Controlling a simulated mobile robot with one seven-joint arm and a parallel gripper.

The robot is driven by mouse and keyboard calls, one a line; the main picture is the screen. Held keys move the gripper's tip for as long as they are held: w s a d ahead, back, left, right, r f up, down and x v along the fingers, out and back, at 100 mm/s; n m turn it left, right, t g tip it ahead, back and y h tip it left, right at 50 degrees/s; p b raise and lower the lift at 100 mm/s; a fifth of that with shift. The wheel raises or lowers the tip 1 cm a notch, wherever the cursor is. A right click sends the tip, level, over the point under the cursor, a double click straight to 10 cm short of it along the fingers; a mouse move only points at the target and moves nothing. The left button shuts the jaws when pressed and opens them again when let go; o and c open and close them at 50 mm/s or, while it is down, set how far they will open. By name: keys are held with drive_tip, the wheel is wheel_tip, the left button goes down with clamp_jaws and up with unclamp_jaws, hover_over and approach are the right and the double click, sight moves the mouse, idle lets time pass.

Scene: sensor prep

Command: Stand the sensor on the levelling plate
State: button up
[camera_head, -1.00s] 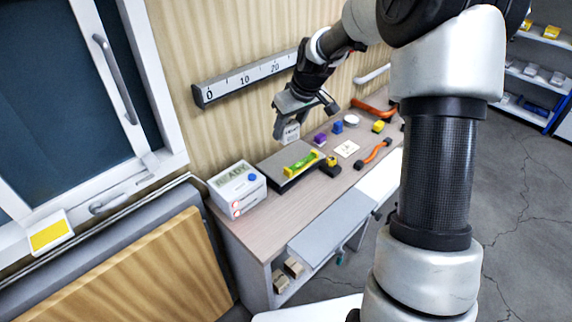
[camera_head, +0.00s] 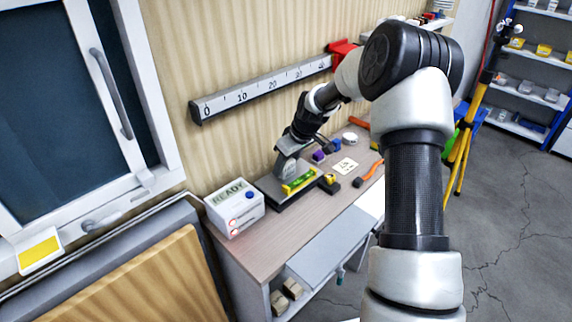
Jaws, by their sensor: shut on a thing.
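The levelling plate appears to be the dark grey slab (camera_head: 266,189) on the bench, beside the white READY box. A yellow-green spirit level (camera_head: 300,181) lies along its front side. My gripper (camera_head: 286,172) is shut on the sensor, just over the back part of the plate. The sensor is mostly hidden by the fingers in this view. I cannot tell whether its underside touches the plate.
A white box marked READY (camera_head: 234,207) stands to the left of the plate. A black-and-yellow item (camera_head: 328,183), a purple block (camera_head: 318,156), a white card (camera_head: 345,166) and an orange-handled tool (camera_head: 369,173) lie to the right. The bench front (camera_head: 285,228) is clear.

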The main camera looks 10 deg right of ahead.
drive_tip(key=o, duration=1.1)
drive_tip(key=shift+c, duration=0.2)
drive_tip(key=v, duration=1.2)
drive_tip(key=shift+s, duration=0.1)
